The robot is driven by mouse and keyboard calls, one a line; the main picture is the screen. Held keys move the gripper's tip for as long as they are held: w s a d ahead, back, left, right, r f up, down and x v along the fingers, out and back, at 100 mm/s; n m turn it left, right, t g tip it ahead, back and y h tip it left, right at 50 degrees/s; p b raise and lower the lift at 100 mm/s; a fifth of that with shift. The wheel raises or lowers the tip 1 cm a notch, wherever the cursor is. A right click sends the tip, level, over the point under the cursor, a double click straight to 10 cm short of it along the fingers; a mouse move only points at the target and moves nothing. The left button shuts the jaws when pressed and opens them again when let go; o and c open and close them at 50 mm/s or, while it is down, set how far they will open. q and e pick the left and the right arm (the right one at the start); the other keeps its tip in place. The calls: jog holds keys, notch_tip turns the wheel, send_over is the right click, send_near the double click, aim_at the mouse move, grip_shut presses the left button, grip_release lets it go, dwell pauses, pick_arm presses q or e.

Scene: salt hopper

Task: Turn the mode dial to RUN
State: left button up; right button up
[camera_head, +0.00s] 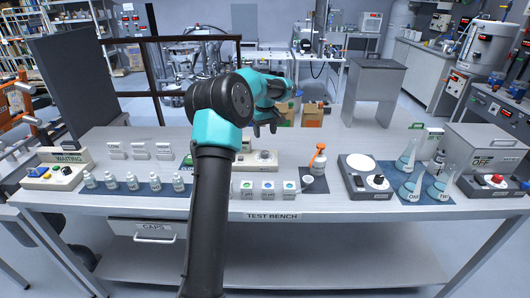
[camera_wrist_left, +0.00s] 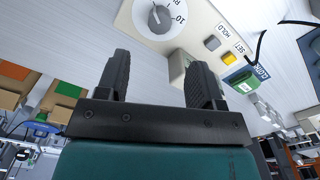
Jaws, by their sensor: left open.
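The mode dial (camera_wrist_left: 160,18) is a round grey knob on a cream panel (camera_wrist_left: 200,28), at the top of the left wrist view. Printed marks beside it include a 10; the other lettering is partly cut off. The panel also shows in the head view (camera_head: 243,160), behind my arm, with its dial (camera_head: 264,155). My left gripper (camera_head: 268,130) is above the panel in the head view. In the left wrist view its two fingers (camera_wrist_left: 158,68) are spread and empty, apart from the dial. My right gripper is in neither view.
Small bottles (camera_head: 132,181) line the front left.

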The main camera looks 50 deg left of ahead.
aim_at(265, 152)
pick_arm(q)
notch_tip(265, 152, down, 10)
jog(key=shift+r, duration=0.1)
jog(key=shift+c, duration=0.2)
jog(key=c, duration=0.9)
